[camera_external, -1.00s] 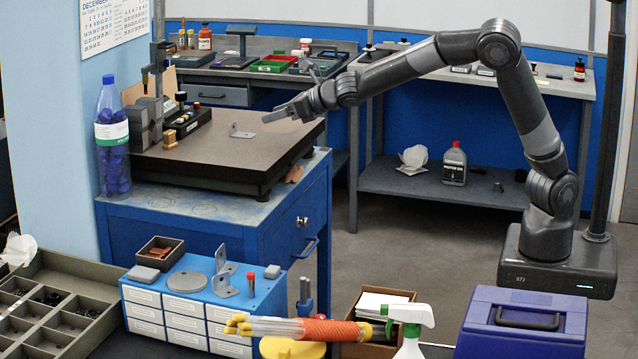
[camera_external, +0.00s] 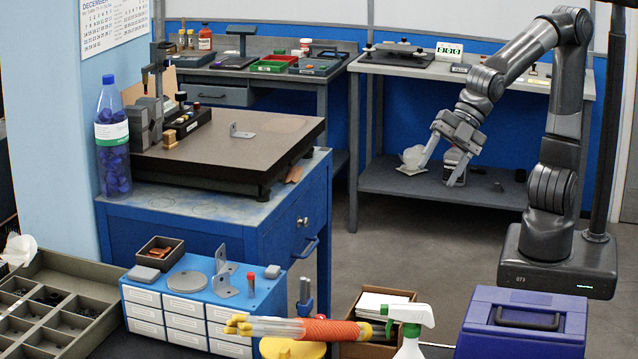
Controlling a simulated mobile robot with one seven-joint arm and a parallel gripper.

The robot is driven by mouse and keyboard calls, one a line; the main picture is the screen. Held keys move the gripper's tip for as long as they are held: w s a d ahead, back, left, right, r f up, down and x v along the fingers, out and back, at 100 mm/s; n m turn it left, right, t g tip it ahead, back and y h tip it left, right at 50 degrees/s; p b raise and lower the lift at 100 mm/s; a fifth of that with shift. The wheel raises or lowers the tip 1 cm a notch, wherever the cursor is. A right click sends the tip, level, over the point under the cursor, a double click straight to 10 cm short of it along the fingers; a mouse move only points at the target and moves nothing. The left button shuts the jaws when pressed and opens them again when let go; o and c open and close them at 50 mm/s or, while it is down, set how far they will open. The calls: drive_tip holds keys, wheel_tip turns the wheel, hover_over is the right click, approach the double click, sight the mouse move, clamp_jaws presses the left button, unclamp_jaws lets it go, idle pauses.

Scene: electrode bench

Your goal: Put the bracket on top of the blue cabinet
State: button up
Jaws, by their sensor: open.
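A small blue drawer cabinet (camera_external: 262,308) with white drawer fronts stands at the front. On its top are two more grey angle pieces, an upright one (camera_external: 221,259) and a lower one (camera_external: 225,287). My gripper (camera_external: 437,174) is open and empty, fingers pointing down, well to the right of the plate. In the picture it overlaps the back bench's lower shelf; its depth is hard to tell.
A grey disc (camera_external: 188,281), a small grey block (camera_external: 144,274) and a red-topped cylinder (camera_external: 251,282) share the drawer cabinet's top. Measuring stands and a blue-filled bottle (camera_external: 112,140) crowd the plate's left side. The plate's right part is clear. A purple toolbox (camera_external: 522,325) stands front right.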

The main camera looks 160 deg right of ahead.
drive_tip(key=s+a+m+y, duration=0.1)
drive_tip(key=s+a+y, duration=0.1)
drive_tip(key=a, duration=1)
drive_tip(key=shift+s+a+f+m, duration=0.25)
drive_tip(key=shift+s+a+m, duration=0.05)
drive_tip(key=shift+a+m, duration=0.1)
drive_tip(key=s+a, duration=0.2)
drive_tip(key=a, duration=0.1)
drive_tip(key=s+a+f+m+y, duration=0.1)
drive_tip(key=s+a, duration=0.1)
drive_tip(key=a, duration=0.2)
drive_tip(key=s+a+f+m+y, duration=0.1)
drive_tip(key=s+a, duration=0.2)
drive_tip(key=a, duration=0.1)
drive_tip(key=shift+a+f+g, duration=0.15)
drive_tip(key=shift+g, duration=0.25)
drive_tip(key=shift+s+a+f+m, duration=0.15)
drive_tip(key=shift+s+a+m, duration=0.15)
drive_tip(key=shift+s+a, duration=0.05)
drive_tip(key=shift+c, duration=0.6)
